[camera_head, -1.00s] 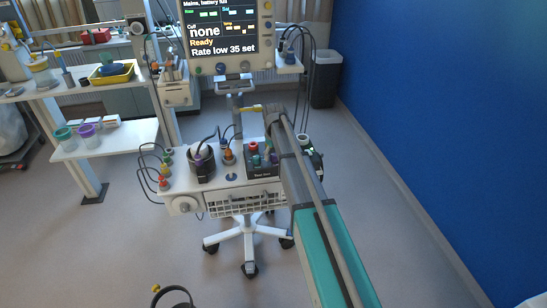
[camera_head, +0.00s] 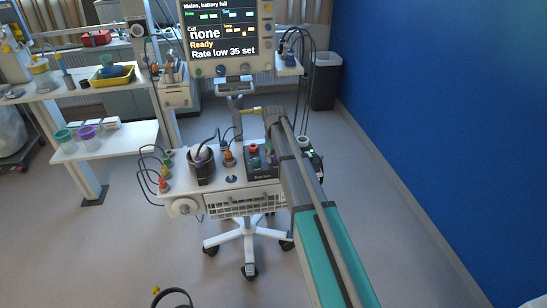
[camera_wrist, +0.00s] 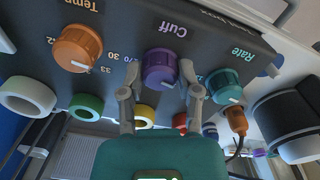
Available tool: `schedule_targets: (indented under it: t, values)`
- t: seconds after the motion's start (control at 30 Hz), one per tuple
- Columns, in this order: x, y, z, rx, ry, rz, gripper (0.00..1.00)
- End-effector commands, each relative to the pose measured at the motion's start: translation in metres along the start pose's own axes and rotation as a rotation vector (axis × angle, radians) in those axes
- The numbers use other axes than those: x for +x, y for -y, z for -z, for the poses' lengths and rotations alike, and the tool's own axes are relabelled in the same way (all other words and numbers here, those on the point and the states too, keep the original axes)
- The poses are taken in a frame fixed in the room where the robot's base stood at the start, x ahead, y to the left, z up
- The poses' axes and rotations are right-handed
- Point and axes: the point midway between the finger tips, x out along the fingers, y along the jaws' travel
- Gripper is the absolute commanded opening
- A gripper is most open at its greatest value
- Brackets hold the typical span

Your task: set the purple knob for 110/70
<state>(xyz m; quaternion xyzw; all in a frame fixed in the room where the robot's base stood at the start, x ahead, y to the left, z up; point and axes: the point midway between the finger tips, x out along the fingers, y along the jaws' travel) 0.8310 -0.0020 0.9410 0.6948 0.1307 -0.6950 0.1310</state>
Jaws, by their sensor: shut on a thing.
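The purple Cuff knob (camera_wrist: 159,66) sits in the middle of a dark control box (camera_wrist: 215,48), which appears upside down in the wrist view. My gripper (camera_wrist: 160,76) has one finger on each side of the knob and is shut on it. A white mark shows on the knob's lower edge; the scale around it is mostly hidden by the fingers. In the head view the box (camera_head: 262,177) stands on the cart, partly behind my arm. The monitor screen (camera_head: 222,30) reads "Cuff none", "Ready" and "Rate low 35 set".
The orange Temp knob (camera_wrist: 77,48) and teal Rate knob (camera_wrist: 224,86) flank the purple one closely. A black cylinder (camera_head: 201,168) and a corded orange-brown plug (camera_head: 229,158) stand left of the box.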

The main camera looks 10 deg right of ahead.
Motion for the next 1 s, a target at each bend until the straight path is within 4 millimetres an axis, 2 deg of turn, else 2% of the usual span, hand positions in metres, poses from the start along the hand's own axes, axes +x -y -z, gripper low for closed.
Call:
schedule_targets:
  t: [0.27, 0.8, 1.0]
  values:
    - [0.0001, 0.0002, -0.0001, 0.115, -0.001, 0.002, 0.0]
    - [0.0002, -0.0001, -0.0003, 0.524, 0.0, 0.001, 0.0]
    - [0.0002, -0.0002, -0.0005, 0.627, 0.0, 0.001, 0.0]
